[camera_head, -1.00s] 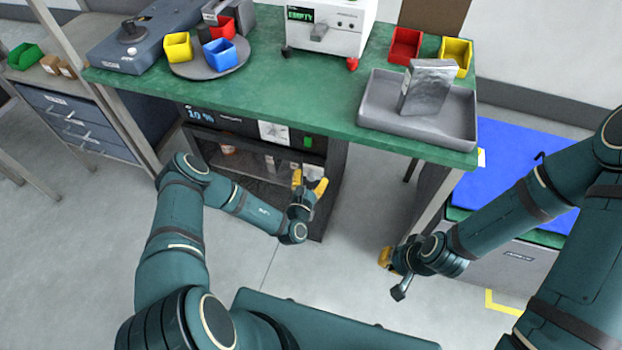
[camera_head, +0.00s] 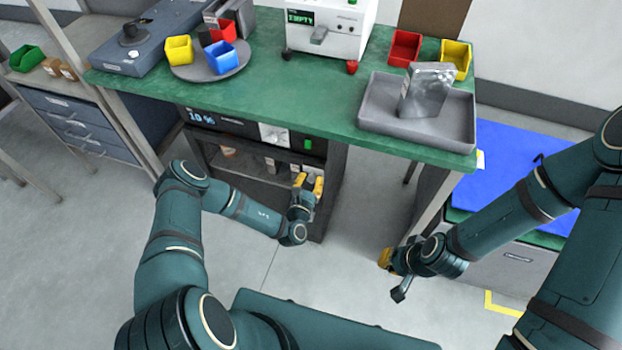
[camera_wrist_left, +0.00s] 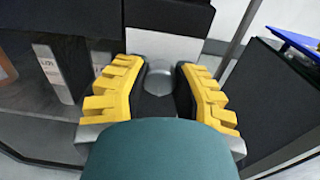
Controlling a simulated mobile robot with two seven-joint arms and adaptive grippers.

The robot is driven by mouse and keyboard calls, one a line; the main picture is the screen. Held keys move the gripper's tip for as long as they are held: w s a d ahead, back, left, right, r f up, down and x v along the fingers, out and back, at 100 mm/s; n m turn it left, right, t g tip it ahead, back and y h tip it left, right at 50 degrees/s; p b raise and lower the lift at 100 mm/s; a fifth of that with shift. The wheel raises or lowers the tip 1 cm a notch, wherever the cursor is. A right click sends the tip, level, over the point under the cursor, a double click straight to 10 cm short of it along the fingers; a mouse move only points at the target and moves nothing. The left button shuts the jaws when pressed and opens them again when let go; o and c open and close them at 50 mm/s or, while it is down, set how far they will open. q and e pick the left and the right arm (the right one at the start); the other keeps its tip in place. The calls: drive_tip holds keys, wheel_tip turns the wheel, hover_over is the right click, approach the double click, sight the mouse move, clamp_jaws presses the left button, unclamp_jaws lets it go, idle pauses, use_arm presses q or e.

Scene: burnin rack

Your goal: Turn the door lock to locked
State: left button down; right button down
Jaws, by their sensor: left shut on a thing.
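The door lock is a grey rounded knob (camera_wrist_left: 159,78) on the dark front of the cabinet (camera_head: 333,185) under the green bench. In the left wrist view it sits between the two yellow fingers of my left gripper (camera_wrist_left: 156,95), which is shut on it. In the head view my left gripper (camera_head: 309,184) is at the right side of the cabinet front and hides the knob. The knob's markings cannot be read. My right gripper (camera_head: 392,262) is low, right of the cabinet and away from it; its fingers are mostly hidden.
The cabinet has a "10 %" display (camera_head: 202,118), a white dial (camera_head: 273,134) and a green indicator (camera_head: 308,144). Labelled items (camera_wrist_left: 52,73) stand inside. The green bench (camera_head: 250,105) overhangs it. The floor in front is clear.

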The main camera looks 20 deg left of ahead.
use_arm(q)
drive_tip(key=n+p, duration=0.1)
drive_tip(key=n, duration=0.3)
drive_tip(key=shift+a+r+p, duration=0.1)
drive_tip(key=shift+p, duration=0.2)
drive_tip(key=n, duration=0.4)
drive_tip(key=shift+p, duration=0.35)
drive_tip(key=n, duration=0.3)
drive_tip(key=shift+n, duration=0.3)
drive_tip(key=shift+n+h, duration=0.3)
drive_tip(key=shift+n, duration=1.9)
drive_tip(key=shift+w, duration=0.1)
drive_tip(key=c, duration=0.7)
unclamp_jaws()
